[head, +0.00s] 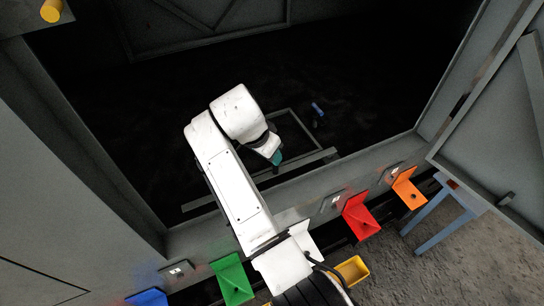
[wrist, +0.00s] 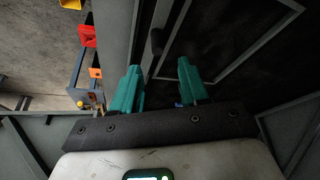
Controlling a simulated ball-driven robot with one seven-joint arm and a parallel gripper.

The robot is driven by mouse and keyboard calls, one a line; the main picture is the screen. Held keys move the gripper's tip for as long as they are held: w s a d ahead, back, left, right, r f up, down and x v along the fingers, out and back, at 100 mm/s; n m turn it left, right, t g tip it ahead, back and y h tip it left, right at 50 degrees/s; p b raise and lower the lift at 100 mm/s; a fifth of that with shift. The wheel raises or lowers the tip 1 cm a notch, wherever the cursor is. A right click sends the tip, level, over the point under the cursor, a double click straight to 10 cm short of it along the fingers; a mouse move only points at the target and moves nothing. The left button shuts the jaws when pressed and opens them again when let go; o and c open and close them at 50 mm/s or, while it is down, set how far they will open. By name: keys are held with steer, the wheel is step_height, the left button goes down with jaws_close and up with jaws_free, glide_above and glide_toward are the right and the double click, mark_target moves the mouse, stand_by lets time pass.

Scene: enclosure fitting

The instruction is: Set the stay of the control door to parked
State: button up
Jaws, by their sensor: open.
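My gripper (head: 277,158) reaches into the dark enclosure in the head view, its teal fingertip near a grey frame (head: 297,125) and a long grey bar (head: 310,160). In the wrist view the two teal fingers (wrist: 158,72) stand apart, with nothing seen held. A dark rounded knob (wrist: 157,40) shows beyond the gap between them; I cannot tell how far. A small blue-ended handle (head: 318,107) stands behind and right of my gripper in the head view. I cannot tell surely which part is the stay or which door is the control door.
A grey door (head: 500,150) stands at the right. Red (head: 361,216), orange (head: 408,190), green (head: 232,278) and blue (head: 148,297) flaps line the front sill. A yellow bin (head: 352,270) and a blue-legged stand (head: 440,215) are in front. Carpet lies free at lower right.

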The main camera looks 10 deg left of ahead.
steer(key=shift+v, duration=1.3)
steer(key=s+d+f+n+g+p, duration=0.1)
steer(key=s+d+f, duration=0.3)
steer(key=d, duration=0.4)
steer(key=s+d+f+n+p, duration=0.1)
steer(key=s+d+f, duration=0.35)
steer(key=d, duration=0.35)
steer(key=s+d+f+n+g+p, duration=0.1)
steer(key=s+d+f, duration=0.35)
steer(key=d, duration=0.35)
steer(key=s+d+r, duration=0.1)
steer(key=s+d, duration=0.3)
steer(key=s, duration=0.4)
steer(key=s+d+r+n+y+p, duration=0.1)
steer(key=s+d, duration=0.4)
steer(key=s, duration=0.3)
steer(key=s+d+r+n+g+p, duration=0.1)
steer(key=s+d, duration=0.3)
steer(key=s, duration=0.4)
steer(key=shift+d+r+y, duration=0.2)
steer(key=shift+r+y, duration=0.05)
steer(key=shift+y, duration=0.15)
steer(key=shift+a, duration=0.1)
